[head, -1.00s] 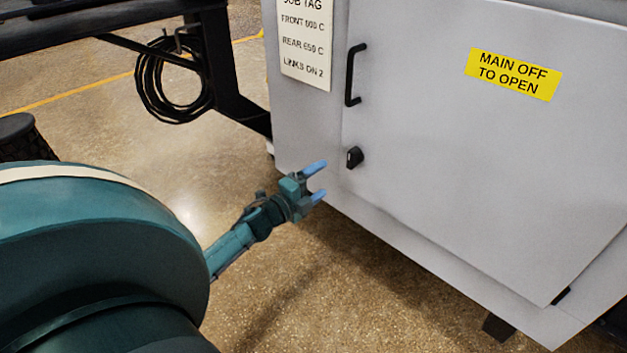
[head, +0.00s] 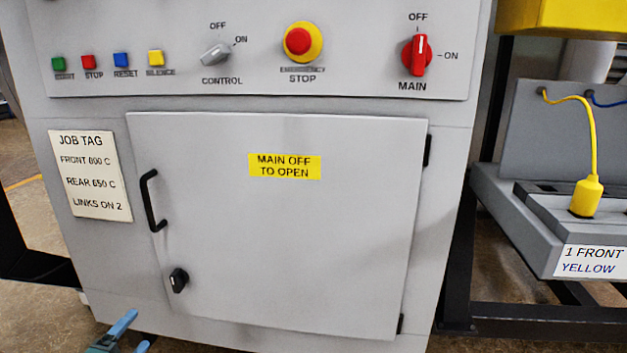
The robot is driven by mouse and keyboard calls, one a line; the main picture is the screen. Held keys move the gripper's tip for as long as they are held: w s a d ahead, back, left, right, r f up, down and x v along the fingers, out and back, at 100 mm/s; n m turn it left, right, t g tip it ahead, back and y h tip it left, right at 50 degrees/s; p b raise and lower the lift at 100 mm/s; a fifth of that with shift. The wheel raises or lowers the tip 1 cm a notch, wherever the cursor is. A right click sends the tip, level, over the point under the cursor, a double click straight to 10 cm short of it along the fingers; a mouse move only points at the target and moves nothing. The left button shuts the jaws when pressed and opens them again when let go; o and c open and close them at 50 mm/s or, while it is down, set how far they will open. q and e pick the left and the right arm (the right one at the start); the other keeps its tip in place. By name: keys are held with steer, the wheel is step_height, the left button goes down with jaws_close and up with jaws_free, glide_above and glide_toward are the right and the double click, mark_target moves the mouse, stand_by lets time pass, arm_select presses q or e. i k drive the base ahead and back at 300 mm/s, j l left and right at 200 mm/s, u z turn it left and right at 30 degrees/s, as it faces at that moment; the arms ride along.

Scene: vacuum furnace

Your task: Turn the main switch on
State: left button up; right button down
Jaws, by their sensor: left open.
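The main switch (head: 417,55) is a red rotary knob at the upper right of the grey cabinet's panel in the head view. OFF is marked above it and ON to its right. Its white pointer line is upright, toward OFF. My left gripper (head: 133,334) is at the bottom left edge of the view, with blue fingers apart and nothing between them. It is well below and left of the switch, near the cabinet's lower left. Part of it is cut off by the frame. My right gripper is not in view.
The panel also has a grey control switch (head: 216,53), a red emergency stop (head: 299,41) and several small coloured buttons. The cabinet door (head: 290,230) is closed, with a black handle (head: 151,200) and black latch knob (head: 179,280). A yellow plug (head: 586,196) stands at the right.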

mark_target(417, 54)
steer(key=k+j, duration=0.1)
steer(key=k, duration=0.8)
